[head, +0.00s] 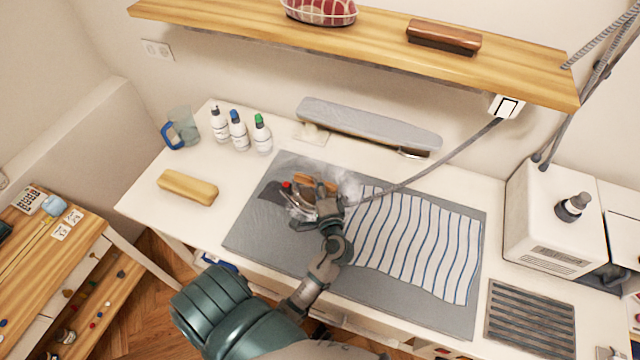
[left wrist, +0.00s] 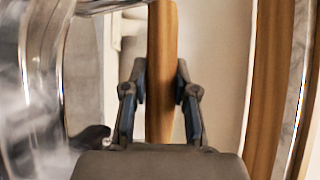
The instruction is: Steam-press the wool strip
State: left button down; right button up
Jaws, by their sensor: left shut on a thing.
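My left gripper (head: 318,212) is shut on the wooden handle (left wrist: 162,40) of a steam iron (head: 298,203). In the left wrist view, the gripper's two fingers (left wrist: 160,95) close on the handle from both sides. The iron is at the left part of the grey pressing mat (head: 255,232), with white steam around it. A dark grey piece (head: 269,194), possibly the wool strip, shows just left of the iron; the iron and arm hide part of the area. A white cloth with blue stripes (head: 420,240) covers the mat's right part. My right gripper is not in view.
A wooden block (head: 187,187), several bottles (head: 238,131) and a jug (head: 182,128) stand at the left. A sleeve board (head: 365,124) lies behind the mat. A cord (head: 440,152) runs to the iron. A slatted rest (head: 530,318) and white steam unit (head: 545,225) are at the right.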

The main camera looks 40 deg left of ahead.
aim_at(299, 177)
pick_arm(q)
jog(key=shift+s+a+p, duration=0.25)
jog(key=shift+s+a, duration=0.05)
jog(key=shift+a, duration=0.6)
jog(key=shift+s+a+p, duration=0.25)
jog(key=shift+a, duration=0.65)
jog(key=shift+s+a+p, duration=0.25)
jog(key=shift+s+a, duration=0.05)
jog(key=shift+a, duration=0.6)
jog(key=shift+a, duration=0.15)
jog(key=shift+s+a+r+p, duration=0.1)
jog(key=shift+s+a+p, duration=0.2)
jog(key=shift+a, duration=0.6)
jog(key=shift+s+a+p, duration=0.15)
jog(key=shift+s+a, duration=0.1)
jog(key=shift+a, duration=0.7)
jog(key=shift+s+a+r+p, duration=0.1)
jog(key=shift+s+a+p, duration=0.2)
jog(key=shift+a, duration=0.6)
jog(key=shift+s, duration=0.2)
jog(key=shift+s+d, duration=0.25)
jog(key=shift+s, duration=0.45)
jog(key=shift+s+d, duration=0.2)
jog(key=shift+s, duration=0.5)
jog(key=shift+r, duration=0.1)
notch_tip(299, 177, up, 7)
jog(key=p, duration=0.6)
jog(key=shift+p, duration=0.3)
